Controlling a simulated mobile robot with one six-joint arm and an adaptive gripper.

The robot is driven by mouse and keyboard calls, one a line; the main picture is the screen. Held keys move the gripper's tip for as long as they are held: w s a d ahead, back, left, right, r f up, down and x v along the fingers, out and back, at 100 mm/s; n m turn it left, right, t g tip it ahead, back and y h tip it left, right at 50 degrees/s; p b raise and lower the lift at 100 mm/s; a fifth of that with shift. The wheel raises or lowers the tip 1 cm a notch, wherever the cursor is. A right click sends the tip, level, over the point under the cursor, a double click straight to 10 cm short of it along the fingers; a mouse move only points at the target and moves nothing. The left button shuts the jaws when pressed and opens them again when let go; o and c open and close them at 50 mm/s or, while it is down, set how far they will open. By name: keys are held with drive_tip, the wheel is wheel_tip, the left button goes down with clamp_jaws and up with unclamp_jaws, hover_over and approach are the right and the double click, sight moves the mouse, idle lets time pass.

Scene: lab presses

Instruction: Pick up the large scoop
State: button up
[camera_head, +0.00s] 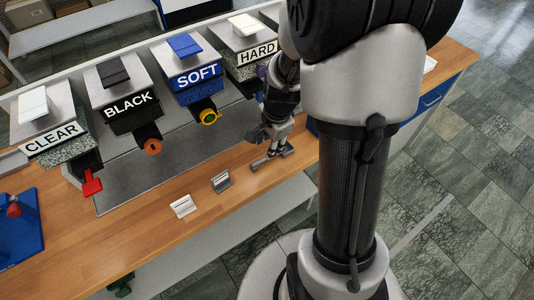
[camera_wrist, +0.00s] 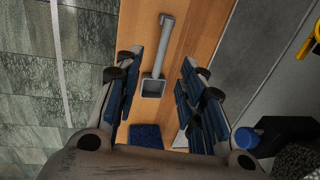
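A grey scoop (camera_wrist: 152,87) lies on the wooden table in the wrist view, with its square bowl between my fingers and its long handle pointing to the top of the picture. My gripper (camera_wrist: 157,90) is open, with blue-padded fingers apart on both sides of the bowl and not visibly touching it. In the head view my gripper (camera_head: 267,136) points down at the table, close over the grey scoop (camera_head: 272,156), which it partly hides. Two small grey metal pieces, one nearer (camera_head: 183,206) and one farther (camera_head: 221,182), stand to the left; I cannot tell whether they are scoops.
Machines labelled CLEAR (camera_head: 50,137), BLACK (camera_head: 128,106), SOFT (camera_head: 195,76) and HARD (camera_head: 257,54) line the back of the table. A blue stand (camera_head: 22,230) is at the left. The wooden front strip (camera_head: 130,220) is largely clear. A blue patch (camera_wrist: 146,136) lies below the scoop.

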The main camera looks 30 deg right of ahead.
drive_tip(key=b, duration=0.2)
hover_over(264, 159)
drive_tip(key=s, duration=0.1)
drive_tip(key=f, duration=0.6)
drive_tip(key=shift+s, duration=0.2)
drive_tip(key=f+b, duration=0.1)
drive_tip(key=f, duration=0.1)
drive_tip(key=w+f+b, duration=0.1)
drive_tip(key=f, duration=0.1)
drive_tip(key=shift+w+f, duration=0.2)
drive_tip(key=shift+f, duration=0.05)
drive_tip(key=shift+r, duration=0.1)
clamp_jaws()
